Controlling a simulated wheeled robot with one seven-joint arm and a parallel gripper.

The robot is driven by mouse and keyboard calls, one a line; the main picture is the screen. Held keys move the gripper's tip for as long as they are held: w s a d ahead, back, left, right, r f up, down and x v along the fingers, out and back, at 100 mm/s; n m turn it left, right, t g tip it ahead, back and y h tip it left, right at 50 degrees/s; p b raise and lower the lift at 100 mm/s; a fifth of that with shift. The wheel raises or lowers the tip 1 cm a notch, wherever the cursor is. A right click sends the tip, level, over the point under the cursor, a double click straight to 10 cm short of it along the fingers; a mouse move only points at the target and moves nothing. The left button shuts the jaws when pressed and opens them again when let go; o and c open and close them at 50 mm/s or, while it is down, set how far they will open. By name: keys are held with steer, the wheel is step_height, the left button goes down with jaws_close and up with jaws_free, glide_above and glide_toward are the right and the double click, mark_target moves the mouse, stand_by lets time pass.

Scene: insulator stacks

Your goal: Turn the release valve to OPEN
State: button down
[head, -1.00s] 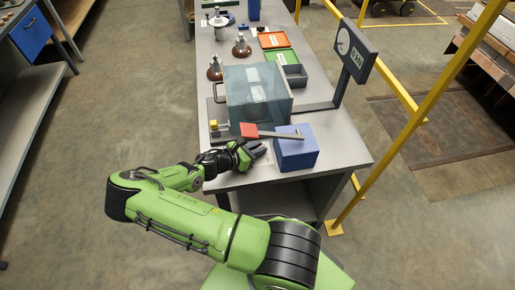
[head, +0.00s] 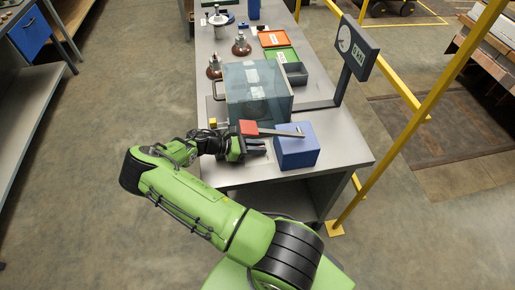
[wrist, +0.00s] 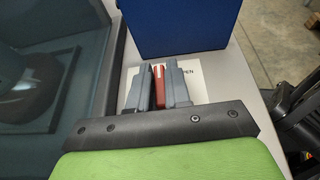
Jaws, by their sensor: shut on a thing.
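The red release valve handle (wrist: 158,77) shows in the wrist view between the two grey fingers of my gripper (wrist: 160,88), which is shut on it. A white label (wrist: 202,85) lies under and around the fingers. The letters "PEN" are readable at its right, the rest being covered. In the head view my gripper (head: 257,147) is low over the near end of the bench, just left of the blue box (head: 297,150). A grey lever with a red grip (head: 249,128) passes above and behind it. The blue box also stands beyond the fingers in the wrist view (wrist: 180,27).
A clear-walled case (head: 258,90) stands just behind my gripper. Insulators (head: 242,45) and orange and green trays (head: 277,39) are farther back. A yellow railing (head: 410,105) runs along the right.

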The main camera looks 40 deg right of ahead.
steer(key=shift+m+g+y+b, duration=0.35)
steer(key=shift+m+g+y, duration=0.25)
steer(key=shift+m+g, duration=0.25)
steer(key=shift+m, duration=0.25)
steer(key=c, duration=1.2)
jaws_free()
steer(key=shift+o, duration=0.2)
step_height(320, 180, up, 10)
steer(key=shift+r+p, duration=0.1)
steer(key=shift+p, duration=1.05)
